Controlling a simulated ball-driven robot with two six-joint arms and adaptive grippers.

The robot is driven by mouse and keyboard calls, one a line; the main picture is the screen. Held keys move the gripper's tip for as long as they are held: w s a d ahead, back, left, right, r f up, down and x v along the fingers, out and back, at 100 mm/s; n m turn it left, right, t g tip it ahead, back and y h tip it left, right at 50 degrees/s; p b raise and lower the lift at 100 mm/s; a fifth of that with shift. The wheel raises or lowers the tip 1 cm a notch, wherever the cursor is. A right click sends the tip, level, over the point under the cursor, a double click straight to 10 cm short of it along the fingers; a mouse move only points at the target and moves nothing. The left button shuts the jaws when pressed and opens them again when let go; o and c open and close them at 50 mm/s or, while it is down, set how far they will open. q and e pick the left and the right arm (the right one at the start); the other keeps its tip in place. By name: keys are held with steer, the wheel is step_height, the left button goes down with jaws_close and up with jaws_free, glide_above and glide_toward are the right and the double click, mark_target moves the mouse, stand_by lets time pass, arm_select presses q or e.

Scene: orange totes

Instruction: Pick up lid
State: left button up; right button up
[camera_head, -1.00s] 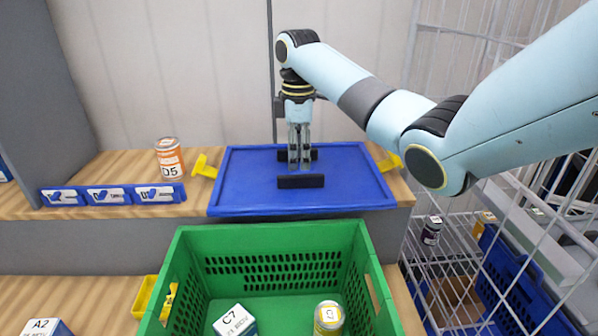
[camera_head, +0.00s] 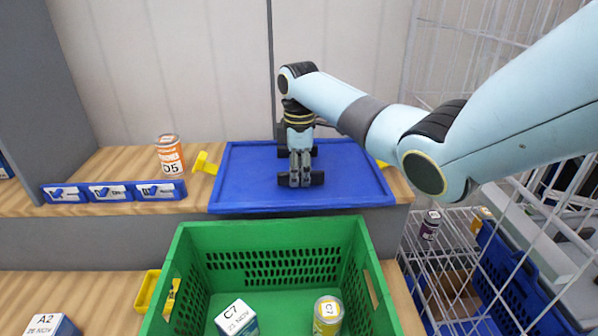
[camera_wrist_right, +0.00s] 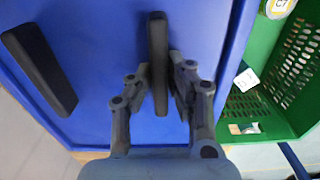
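The lid (camera_head: 355,185) is a flat blue panel lying on the wooden shelf behind the green crate. It has two black bar handles, a front handle (camera_head: 318,178) and a back one, partly hidden by my arm. My right gripper (camera_head: 300,178) points down at the front handle. In the right wrist view the fingers (camera_wrist_right: 160,88) stand on either side of a black handle (camera_wrist_right: 157,45), with narrow gaps visible, so the gripper looks open around it. The other handle (camera_wrist_right: 42,65) lies clear to the left. My left gripper is not in view.
An orange can (camera_head: 170,155) and blue label holders (camera_head: 110,192) are left of the lid. A wire rack (camera_head: 470,225) stands at the right.

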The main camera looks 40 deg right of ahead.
jaws_close()
steer(key=shift+r, duration=0.2)
